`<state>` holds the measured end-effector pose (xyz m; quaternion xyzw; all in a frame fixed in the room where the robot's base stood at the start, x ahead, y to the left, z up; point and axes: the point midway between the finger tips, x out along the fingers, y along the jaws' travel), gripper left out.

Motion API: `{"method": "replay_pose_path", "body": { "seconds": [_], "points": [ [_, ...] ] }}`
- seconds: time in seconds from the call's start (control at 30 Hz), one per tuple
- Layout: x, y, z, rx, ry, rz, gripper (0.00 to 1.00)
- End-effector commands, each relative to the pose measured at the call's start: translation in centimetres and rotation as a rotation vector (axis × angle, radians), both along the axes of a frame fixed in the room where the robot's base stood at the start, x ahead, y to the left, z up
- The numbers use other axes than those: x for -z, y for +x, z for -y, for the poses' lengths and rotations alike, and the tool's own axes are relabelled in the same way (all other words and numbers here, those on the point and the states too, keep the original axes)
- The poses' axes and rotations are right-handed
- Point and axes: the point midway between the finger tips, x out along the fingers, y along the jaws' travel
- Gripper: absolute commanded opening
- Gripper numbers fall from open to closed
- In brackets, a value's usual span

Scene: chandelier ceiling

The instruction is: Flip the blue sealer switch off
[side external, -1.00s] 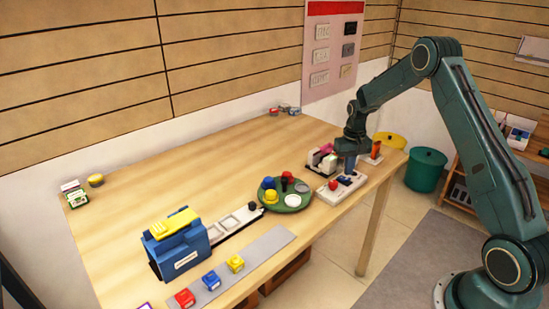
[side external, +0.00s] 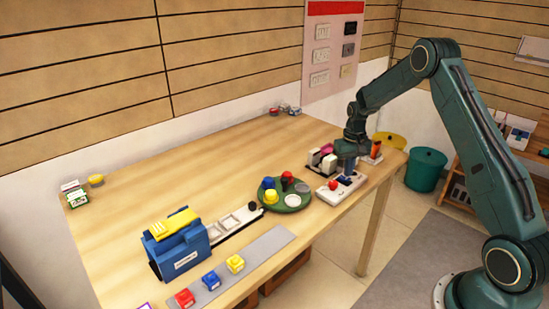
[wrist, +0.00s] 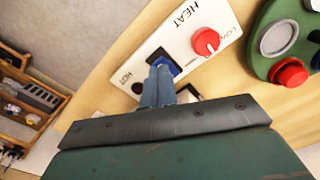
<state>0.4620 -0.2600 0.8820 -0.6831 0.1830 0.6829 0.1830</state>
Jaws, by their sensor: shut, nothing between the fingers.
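The blue switch (wrist: 164,63) is a rocker in a black frame on a white panel (wrist: 187,32) in the wrist view. The panel also shows in the side view (side external: 327,197), near the table's right end. My gripper (wrist: 159,70) is shut and empty, with its fingertips at the near edge of the blue switch. They hide part of the rocker. I cannot tell whether they touch it or which way it is tipped. In the side view my gripper (side external: 349,172) points down over the panel.
A red knob (wrist: 205,42) is on the same panel, close to the switch. A green round tray (side external: 287,205) with several items stands left of the panel. A blue machine with a yellow top (side external: 177,245) is farther left. The table's middle is clear.

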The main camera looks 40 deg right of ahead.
Motion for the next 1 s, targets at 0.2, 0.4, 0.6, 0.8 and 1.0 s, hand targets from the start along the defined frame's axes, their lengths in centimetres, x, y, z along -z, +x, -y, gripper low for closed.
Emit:
{"method": "replay_pose_path", "body": {
  "seconds": [0.2, 0.4, 0.6, 0.8, 1.0],
  "points": [
    [0.3, 0.0, 0.0, 0.000, 0.000, -0.001, 0.00],
    [0.5, 0.0, 0.0, 0.000, 0.000, -0.001, 0.00],
    [0.7, 0.0, 0.0, 0.000, 0.000, -0.001, 0.00],
    [0.9, 0.0, 0.0, 0.000, 0.000, -0.001, 0.00],
    [1.1, 0.0, 0.0, 0.000, 0.000, 0.000, 0.00]
  ]
}}
